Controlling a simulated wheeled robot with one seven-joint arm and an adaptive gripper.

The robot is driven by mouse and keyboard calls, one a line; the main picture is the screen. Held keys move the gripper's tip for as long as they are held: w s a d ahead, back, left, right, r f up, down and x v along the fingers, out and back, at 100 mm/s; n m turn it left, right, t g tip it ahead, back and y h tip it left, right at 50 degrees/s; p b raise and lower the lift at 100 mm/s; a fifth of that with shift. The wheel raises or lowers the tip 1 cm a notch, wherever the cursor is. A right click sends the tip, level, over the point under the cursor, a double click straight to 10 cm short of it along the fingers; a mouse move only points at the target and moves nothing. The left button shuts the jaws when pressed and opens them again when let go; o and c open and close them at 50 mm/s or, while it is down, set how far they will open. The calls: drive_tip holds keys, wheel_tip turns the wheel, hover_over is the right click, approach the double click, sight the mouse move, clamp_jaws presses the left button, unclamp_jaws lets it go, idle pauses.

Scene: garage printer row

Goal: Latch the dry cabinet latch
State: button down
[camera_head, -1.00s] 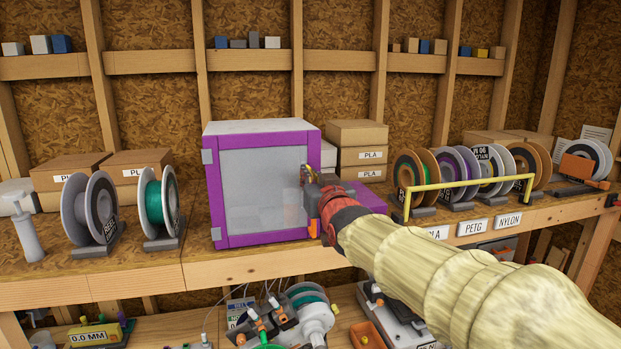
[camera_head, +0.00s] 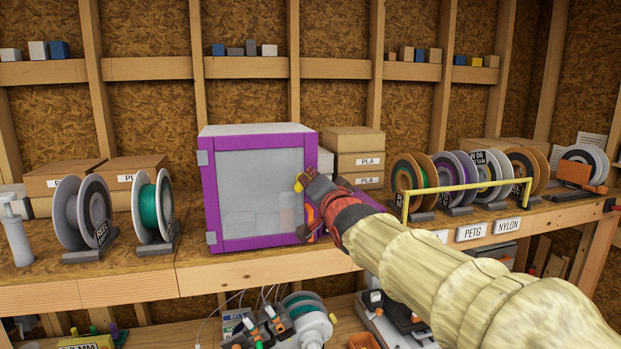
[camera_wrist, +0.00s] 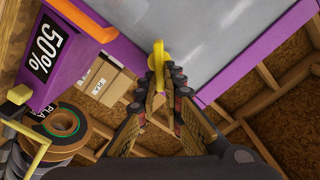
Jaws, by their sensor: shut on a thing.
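The dry cabinet (camera_head: 228,245) is a purple-framed box with a pale translucent door (camera_head: 250,190), standing on the bench. The door looks closed against its frame. The yellow latch (camera_wrist: 158,58) is at the door's right edge; its tip also shows in the head view (camera_head: 298,186). My gripper (camera_wrist: 166,82) is shut on the latch, with the fingers on both sides of its lower part. In the head view my gripper (camera_head: 308,193) covers most of the latch and part of the right frame. Whether the latch is engaged cannot be told.
An orange bar (camera_wrist: 82,19) and a "50%" label (camera_wrist: 46,55) sit beside the latch on the cabinet. Spools stand on both sides, with a yellow rail (camera_head: 465,186) before the right ones. The bench front below the cabinet is clear.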

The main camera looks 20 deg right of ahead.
drive_tip(key=m, duration=0.2)
drive_tip(key=m+p, duration=0.1)
drive_tip(key=shift+d+f+m, duration=0.15)
drive_tip(key=shift+d+m, duration=0.05)
drive_tip(key=shift+m, duration=0.2)
drive_tip(key=m, duration=0.2)
drive_tip(key=f+m+p, duration=0.1)
drive_tip(key=m, duration=0.1)
drive_tip(key=shift+m, duration=0.4)
drive_tip(key=c, duration=2)
unclamp_jaws()
drive_tip(key=shift+o, duration=0.4)
drive_tip(key=s, duration=1.2)
